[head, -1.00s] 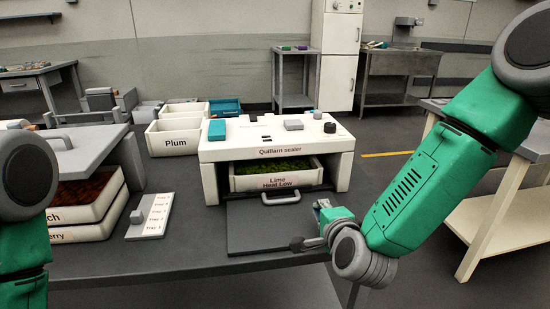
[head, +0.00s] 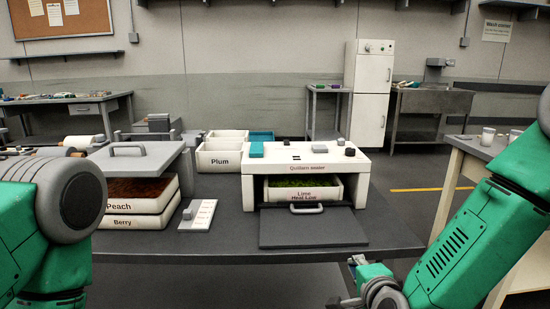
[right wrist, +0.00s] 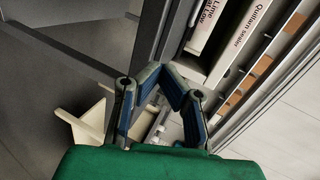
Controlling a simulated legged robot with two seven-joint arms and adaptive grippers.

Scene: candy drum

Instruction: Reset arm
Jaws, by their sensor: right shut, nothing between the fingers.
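My right arm comes in from the right in the head view.
The white Quillarn sealer (head: 368,185) stands on the table (head: 200,242), with a Lime tray (head: 330,195) inside and its dark door (head: 310,230) lowered. Peach (head: 112,219) and Berry trays (head: 150,221) are stacked at left under a grey lid (head: 165,155). A Plum bin (head: 222,160) stands behind.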

